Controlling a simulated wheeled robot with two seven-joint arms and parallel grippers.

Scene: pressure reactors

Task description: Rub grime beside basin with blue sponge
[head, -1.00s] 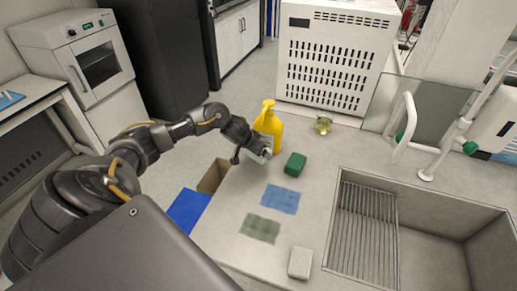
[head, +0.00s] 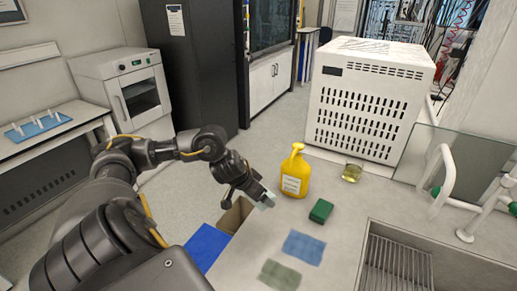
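My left gripper (head: 262,198) hangs over the left edge of the counter, left of the yellow bottle. A pale bluish patch shows at its fingertips; I cannot tell whether it is a held thing or the fingertips themselves. A flat blue rectangle (head: 304,248) lies on the counter, and a flat grey-green one (head: 280,275) lies in front of it; whether these are cloths or grime is unclear. A green sponge-like block (head: 321,211) sits behind the blue rectangle. No clearly blue sponge block shows. The basin (head: 440,262) is at the lower right, partly cut off. My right gripper is out of view.
Green-handled taps (head: 438,190) rise behind the basin.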

